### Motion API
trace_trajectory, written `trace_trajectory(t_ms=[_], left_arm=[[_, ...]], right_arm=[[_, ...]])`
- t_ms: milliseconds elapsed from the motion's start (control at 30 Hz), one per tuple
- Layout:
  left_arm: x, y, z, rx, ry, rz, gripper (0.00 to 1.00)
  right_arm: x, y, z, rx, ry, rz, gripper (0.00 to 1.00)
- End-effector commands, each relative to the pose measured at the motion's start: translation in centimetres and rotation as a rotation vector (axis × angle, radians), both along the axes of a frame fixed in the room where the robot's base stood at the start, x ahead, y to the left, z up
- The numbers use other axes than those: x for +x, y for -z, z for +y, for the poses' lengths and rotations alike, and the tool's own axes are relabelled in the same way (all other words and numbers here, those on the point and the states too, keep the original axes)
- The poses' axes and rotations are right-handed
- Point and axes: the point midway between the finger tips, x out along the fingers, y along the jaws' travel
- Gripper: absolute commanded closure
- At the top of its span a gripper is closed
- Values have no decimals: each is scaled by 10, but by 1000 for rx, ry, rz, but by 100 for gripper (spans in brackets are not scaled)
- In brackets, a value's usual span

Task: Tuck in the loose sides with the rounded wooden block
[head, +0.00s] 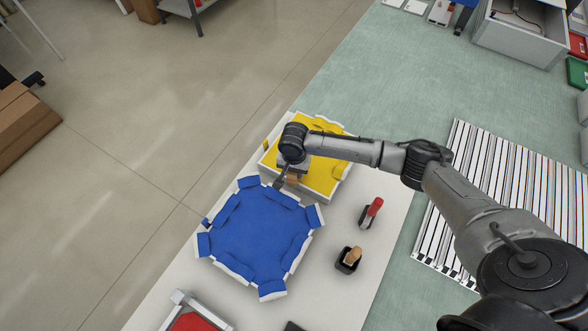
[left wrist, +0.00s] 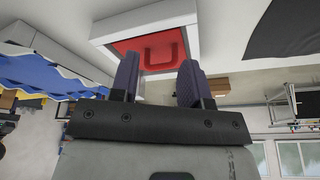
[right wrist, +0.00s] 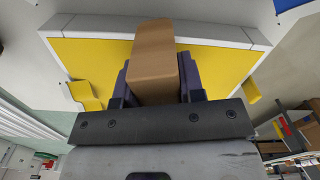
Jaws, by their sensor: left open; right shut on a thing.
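My right gripper (head: 290,177) is shut on a brown wooden block (right wrist: 155,62). It holds the block over the near edge of the yellow lightbox frame (head: 318,160). In the right wrist view the block's end overlaps the white rim of this frame (right wrist: 208,31); I cannot tell whether it touches. Yellow fabric flaps (right wrist: 86,97) stick out at the frame's sides. The blue frame (head: 262,232) lies nearer, with several loose flaps around its edge. My left gripper (left wrist: 158,78) is open and empty near the red frame (left wrist: 148,45); it is out of the head view.
A black holder with a red-handled tool (head: 374,207) and another with a wooden-topped piece (head: 354,255) stand on the white board, right of the blue frame. Striped sheets (head: 505,190) lie at right. A grey box (head: 520,36) stands at the back. The green table is clear between.

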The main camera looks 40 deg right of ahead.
Motion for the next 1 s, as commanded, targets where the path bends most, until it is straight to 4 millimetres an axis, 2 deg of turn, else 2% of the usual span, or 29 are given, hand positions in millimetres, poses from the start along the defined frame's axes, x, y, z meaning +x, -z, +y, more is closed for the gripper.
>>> trace_trajectory(t_ms=[267,1000], left_arm=[[0,-7,-3,-11,-7,0,57],[0,-64,0,1,1,0,57]], right_arm=[[-1,-4,0,-1,0,2,83],[-1,-47,0,0,0,2,83]])
